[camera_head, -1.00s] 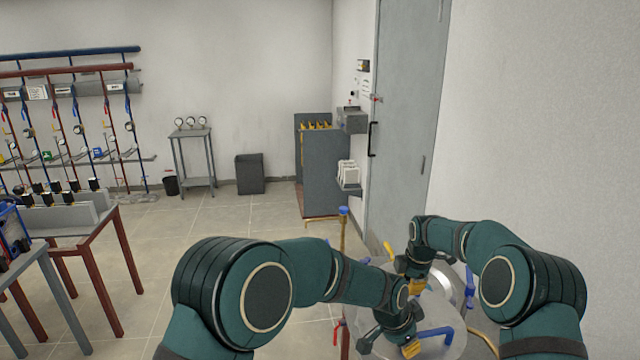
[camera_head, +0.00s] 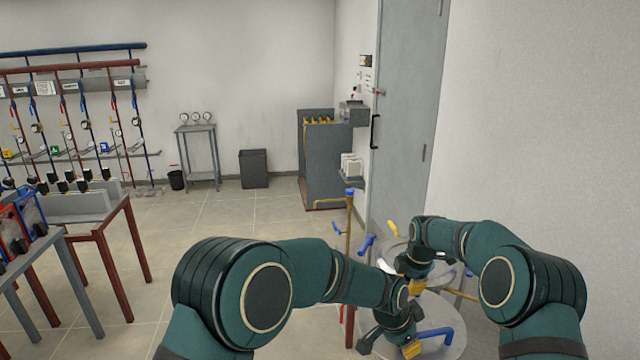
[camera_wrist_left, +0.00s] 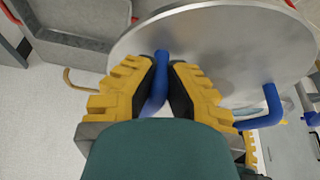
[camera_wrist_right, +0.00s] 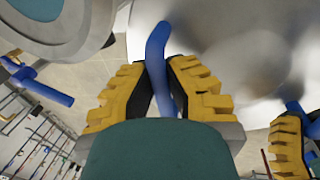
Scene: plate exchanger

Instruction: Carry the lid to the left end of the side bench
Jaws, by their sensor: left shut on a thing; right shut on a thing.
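The lid (camera_head: 452,318) is a round, shiny metal disc with blue bent handles, held low in front of me and partly hidden by my arms in the head view. My left gripper (camera_head: 410,345) is shut on one blue handle (camera_wrist_left: 156,88), with the metal disc (camera_wrist_left: 215,50) behind it in the left wrist view. My right gripper (camera_head: 415,285) is shut on another blue handle (camera_wrist_right: 157,55). I cannot tell which table is the side bench.
Beyond the lid stands a round metal vessel (camera_head: 372,250) with blue and yellow levers and an upright brass rod (camera_head: 348,225). A red-legged table (camera_head: 120,212) and a grey-legged table (camera_head: 50,240) are at left. Tiled floor (camera_head: 225,260) between is clear. A wall (camera_head: 540,120) is close at right.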

